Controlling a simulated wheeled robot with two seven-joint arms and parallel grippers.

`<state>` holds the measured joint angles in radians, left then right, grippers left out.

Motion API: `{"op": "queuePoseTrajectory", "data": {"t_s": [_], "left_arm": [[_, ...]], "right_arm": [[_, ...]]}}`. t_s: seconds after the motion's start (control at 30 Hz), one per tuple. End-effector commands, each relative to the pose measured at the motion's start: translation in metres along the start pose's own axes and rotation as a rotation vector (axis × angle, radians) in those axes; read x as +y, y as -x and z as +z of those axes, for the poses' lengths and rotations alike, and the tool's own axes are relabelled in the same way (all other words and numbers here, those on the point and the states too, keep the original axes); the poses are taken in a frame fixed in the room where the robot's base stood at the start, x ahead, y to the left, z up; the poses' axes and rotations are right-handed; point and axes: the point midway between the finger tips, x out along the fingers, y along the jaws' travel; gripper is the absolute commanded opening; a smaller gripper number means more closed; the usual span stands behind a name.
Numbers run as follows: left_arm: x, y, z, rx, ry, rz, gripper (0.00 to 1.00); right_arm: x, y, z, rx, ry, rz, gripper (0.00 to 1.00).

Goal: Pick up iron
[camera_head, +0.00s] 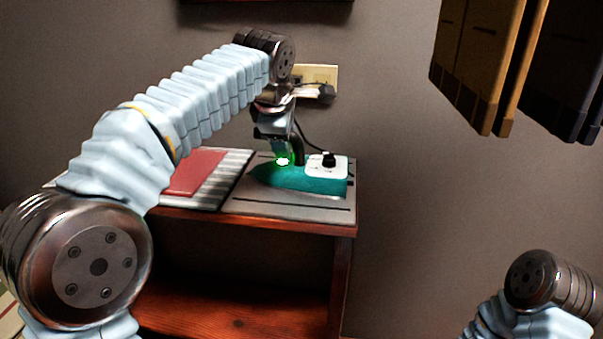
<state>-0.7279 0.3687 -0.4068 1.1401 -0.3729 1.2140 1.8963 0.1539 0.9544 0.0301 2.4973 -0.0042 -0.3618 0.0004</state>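The iron (318,186) has a teal body, with a white part carrying a black knob at its right end. It sits on a grey mat (290,209) on top of the wooden cabinet. My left arm reaches over from the left. My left gripper (283,158) points down at the left part of the iron, by a dark upright part that may be the handle. A bright green glow there and the arm hide the fingertips, so I cannot see whether they touch or hold it. My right gripper is out of view; only part of my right arm shows at the lower right.
A red flat item (196,173) lies on a grey ridged surface left of the iron. A dark cord rises behind the iron to a wall outlet (318,76). The wooden cabinet (295,227) has an open shelf below. Brown hanging panels (478,60) are at the upper right.

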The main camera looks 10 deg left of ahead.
Motion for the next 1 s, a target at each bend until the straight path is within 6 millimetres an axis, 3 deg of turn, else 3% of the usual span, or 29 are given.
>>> {"op": "queuePoseTrajectory", "data": {"t_s": [0.17,0.53,1.0], "left_arm": [[0.0000,-0.0002,0.0000,0.000,0.000,0.000,0.56],[0.0000,0.0000,0.0000,0.000,0.000,0.000,0.01],[-0.0001,0.0001,0.0002,-0.002,0.002,-0.001,0.00]], "right_arm": [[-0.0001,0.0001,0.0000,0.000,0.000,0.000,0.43],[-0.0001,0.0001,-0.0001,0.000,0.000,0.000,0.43],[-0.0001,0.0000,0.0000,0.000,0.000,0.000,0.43]]}}
